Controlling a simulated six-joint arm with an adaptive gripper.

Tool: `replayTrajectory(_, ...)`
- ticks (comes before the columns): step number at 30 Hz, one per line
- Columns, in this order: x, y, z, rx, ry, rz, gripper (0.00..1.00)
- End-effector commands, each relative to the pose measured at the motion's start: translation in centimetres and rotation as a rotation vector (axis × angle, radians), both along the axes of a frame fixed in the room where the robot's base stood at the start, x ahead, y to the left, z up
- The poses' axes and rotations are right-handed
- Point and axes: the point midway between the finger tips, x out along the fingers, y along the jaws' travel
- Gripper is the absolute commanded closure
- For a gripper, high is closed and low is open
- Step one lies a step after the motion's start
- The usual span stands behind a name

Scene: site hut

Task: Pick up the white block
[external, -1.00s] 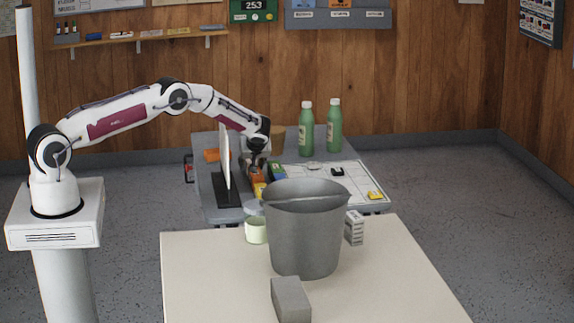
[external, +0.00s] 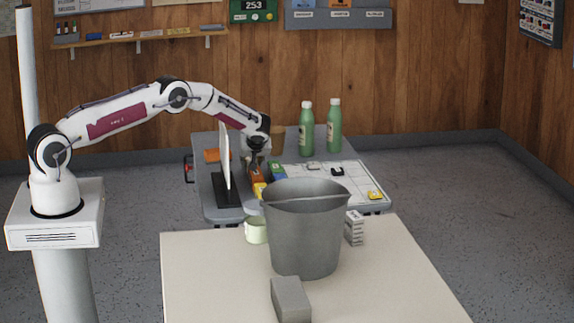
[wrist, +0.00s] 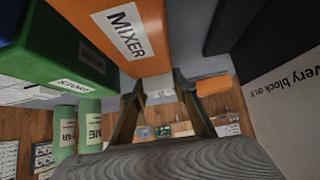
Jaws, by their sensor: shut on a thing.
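My gripper (external: 255,163) is low over the far grey table, beside the upright white panel. In the wrist view its fingers (wrist: 159,88) are closed on a small pale block, the white block (wrist: 157,82), which shows between the fingertips. The external view does not show the white block clearly; the gripper and nearby blocks hide it. An orange block labelled MIXER (wrist: 122,30) is close to the fingers, with a green block (wrist: 65,50) beside it.
A grey bucket (external: 305,235) stands on the near table, with a grey block (external: 290,300) in front. Two green bottles (external: 306,130) stand at the back of the far table. A dark-based white panel (external: 226,165) is left of my gripper. A white gridded board (external: 350,185) lies to the right.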

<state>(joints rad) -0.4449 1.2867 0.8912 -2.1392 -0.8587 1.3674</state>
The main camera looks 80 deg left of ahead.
Motion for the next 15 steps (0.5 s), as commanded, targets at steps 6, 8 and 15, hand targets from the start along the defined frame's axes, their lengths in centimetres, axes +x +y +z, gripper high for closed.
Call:
replayTrajectory(6,0.1,0.0,2.3,0.002,-0.002,-0.001,0.95)
replayTrajectory(8,0.1,0.1,3.2,0.002,-0.004,-0.001,0.95)
replayTrajectory(15,0.1,0.0,6.7,0.002,-0.003,0.000,0.95)
